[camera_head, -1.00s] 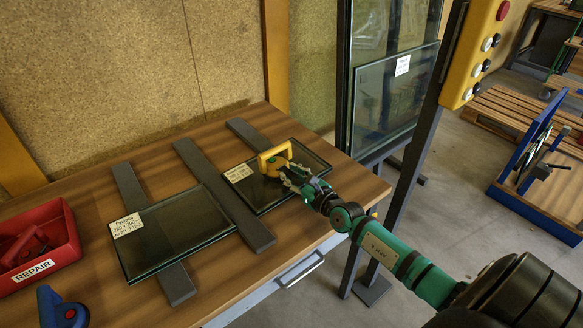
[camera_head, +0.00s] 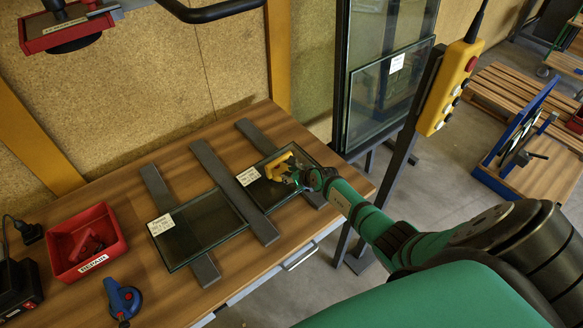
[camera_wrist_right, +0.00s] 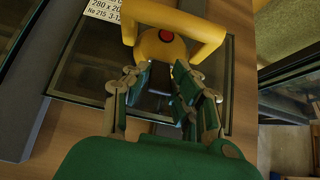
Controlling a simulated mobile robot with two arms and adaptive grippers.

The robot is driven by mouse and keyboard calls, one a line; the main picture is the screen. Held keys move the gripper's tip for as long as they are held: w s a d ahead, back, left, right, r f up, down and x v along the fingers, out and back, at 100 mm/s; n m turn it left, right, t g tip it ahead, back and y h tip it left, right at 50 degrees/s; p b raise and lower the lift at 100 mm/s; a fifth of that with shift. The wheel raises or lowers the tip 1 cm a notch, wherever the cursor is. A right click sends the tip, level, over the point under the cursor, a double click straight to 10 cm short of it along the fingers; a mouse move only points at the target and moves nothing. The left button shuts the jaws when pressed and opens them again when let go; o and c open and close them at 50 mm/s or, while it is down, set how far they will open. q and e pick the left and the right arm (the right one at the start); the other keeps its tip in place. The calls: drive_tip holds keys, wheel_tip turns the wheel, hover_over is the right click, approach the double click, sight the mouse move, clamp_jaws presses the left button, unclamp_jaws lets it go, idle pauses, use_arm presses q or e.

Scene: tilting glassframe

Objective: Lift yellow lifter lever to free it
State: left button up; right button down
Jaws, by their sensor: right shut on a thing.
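The yellow lifter (camera_head: 279,163) sits on the right-hand glass pane (camera_head: 268,192), which lies on dark strips on the table. In the right wrist view the yellow lifter (camera_wrist_right: 190,30) has a thick handle and a round red spot. My right gripper (camera_head: 291,177) reaches the lifter's near side. In the right wrist view its fingers (camera_wrist_right: 160,80) are shut on a part just below the red spot. That part looks like the lever but is mostly hidden between the fingers. My left gripper is out of view.
A second glass pane (camera_head: 205,235) lies to the left. A red REPAIR bin (camera_head: 70,262) and a blue tool (camera_head: 122,298) are on the table's left. A glass rack (camera_head: 385,110) and a yellow button box (camera_head: 448,85) stand to the right. Red equipment (camera_head: 65,28) hangs upper left.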

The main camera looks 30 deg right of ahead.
drive_tip(key=shift+w+r+g, duration=0.25)
drive_tip(key=shift+r+g, duration=0.05)
drive_tip(key=shift+g, duration=0.3)
drive_tip(key=c, duration=1.1)
unclamp_jaws()
drive_tip(key=v, duration=1.2)
drive_tip(key=shift+w+a+r, duration=0.1)
drive_tip(key=shift+w, duration=0.05)
drive_tip(key=shift+a, duration=0.1)
